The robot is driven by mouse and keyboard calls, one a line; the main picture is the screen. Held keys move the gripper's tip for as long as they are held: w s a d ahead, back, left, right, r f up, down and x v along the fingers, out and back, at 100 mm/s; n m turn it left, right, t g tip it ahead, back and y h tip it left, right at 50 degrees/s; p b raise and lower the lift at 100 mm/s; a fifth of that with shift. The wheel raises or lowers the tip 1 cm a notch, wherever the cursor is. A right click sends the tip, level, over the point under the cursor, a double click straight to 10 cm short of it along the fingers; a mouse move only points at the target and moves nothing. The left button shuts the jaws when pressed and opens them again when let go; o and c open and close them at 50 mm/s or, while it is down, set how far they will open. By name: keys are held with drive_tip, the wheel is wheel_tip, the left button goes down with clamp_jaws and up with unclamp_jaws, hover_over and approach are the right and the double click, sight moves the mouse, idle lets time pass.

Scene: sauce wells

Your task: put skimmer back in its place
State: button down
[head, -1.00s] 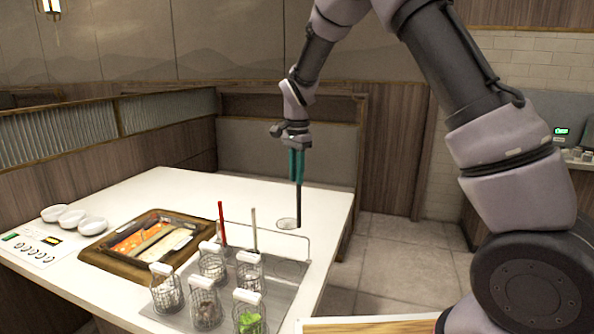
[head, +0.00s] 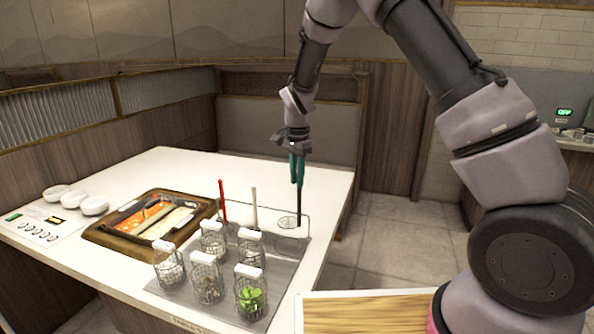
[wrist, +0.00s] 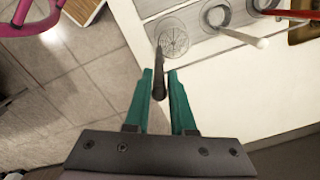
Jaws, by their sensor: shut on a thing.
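The skimmer has a long black handle (head: 299,200) and a round wire-mesh head (head: 289,222). My gripper (head: 297,165), with green fingers, is shut on the upper handle, and the handle hangs nearly upright. In the head view the mesh head appears at the back right of the grey tray (head: 235,312), by its wire rail. A round mark shows on the tray just in front of it. In the wrist view the mesh head (wrist: 173,40) overlaps the grey strip, beside a round well (wrist: 214,16). I cannot tell whether it touches the tray.
A red-handled utensil (head: 223,203) and a white-handled one (head: 254,208) stand left of the skimmer. Several wire baskets with white grips (head: 206,280) fill the tray's front. A wooden-framed food tray (head: 110,240) and white bowls (head: 75,200) lie left. The table's back is clear.

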wheel_tip(320, 180, down, 8)
drive_tip(key=shift+f, duration=0.15)
idle(0.7)
drive_tip(key=shift+s+f, duration=0.1)
drive_tip(key=shift+f, duration=0.3)
idle(0.6)
unclamp_jaws()
drive_tip(key=shift+r, duration=0.15)
idle(0.6)
wheel_tip(320, 180, up, 11)
idle(1.1)
